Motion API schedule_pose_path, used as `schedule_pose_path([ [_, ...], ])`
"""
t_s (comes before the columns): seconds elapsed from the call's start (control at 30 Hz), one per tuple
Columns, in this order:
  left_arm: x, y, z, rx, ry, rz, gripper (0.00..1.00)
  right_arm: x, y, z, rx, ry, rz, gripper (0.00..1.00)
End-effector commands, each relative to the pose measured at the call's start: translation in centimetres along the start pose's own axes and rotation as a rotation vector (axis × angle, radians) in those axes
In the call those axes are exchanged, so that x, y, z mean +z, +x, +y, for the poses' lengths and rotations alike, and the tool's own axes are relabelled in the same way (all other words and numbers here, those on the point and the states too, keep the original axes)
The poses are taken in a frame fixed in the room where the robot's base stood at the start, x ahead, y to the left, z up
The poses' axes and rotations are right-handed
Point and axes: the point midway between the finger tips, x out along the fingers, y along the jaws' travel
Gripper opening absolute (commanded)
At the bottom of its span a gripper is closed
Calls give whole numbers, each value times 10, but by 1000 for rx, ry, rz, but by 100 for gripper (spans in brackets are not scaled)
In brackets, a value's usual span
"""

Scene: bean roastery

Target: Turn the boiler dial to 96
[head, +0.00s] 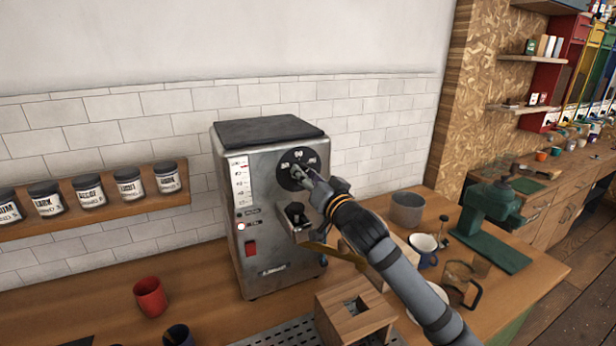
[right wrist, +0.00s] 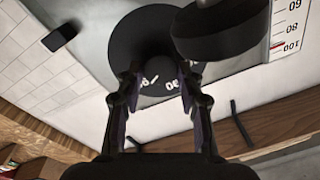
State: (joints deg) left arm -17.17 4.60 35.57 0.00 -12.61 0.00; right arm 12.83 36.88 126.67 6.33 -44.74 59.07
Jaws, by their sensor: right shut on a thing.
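The steel boiler (head: 260,225) stands on the wooden counter against the tiled wall. Its round black dial (head: 297,158) is high on the front face, with small pale numbers around the rim; a 90 is at the top. My right gripper (head: 305,179) reaches in from the lower right and is shut on the dial's knob. In the right wrist view the black dial (right wrist: 135,30) fills the upper middle, with the fingers (right wrist: 158,88) on either side of its knob. Some numbers show between them, partly covered. The knob's pointer is hidden. My left gripper is out of view.
A black spout part (head: 296,214) and a red switch (head: 251,248) sit below the dial. A wooden box (head: 355,318), a grey canister (head: 407,208), a mug (head: 423,246) and a green grinder (head: 490,212) stand near my right arm. A red cup (head: 150,297) is at left.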

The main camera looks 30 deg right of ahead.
Motion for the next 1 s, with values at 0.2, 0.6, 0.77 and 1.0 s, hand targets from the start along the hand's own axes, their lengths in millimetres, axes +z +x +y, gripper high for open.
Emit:
schedule_pose_path([
  [0.2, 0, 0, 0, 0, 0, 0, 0, 1, 0, 1, 2, 2, -3, 60],
  [0.6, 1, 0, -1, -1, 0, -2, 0, -15, 1, -8, -2, 0, 4, 60],
  [0.77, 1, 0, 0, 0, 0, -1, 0, -47, 4, -24, -3, 2, 5, 60],
  [1.0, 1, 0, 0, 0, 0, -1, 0, -82, 7, -42, -1, 3, 1, 60],
])
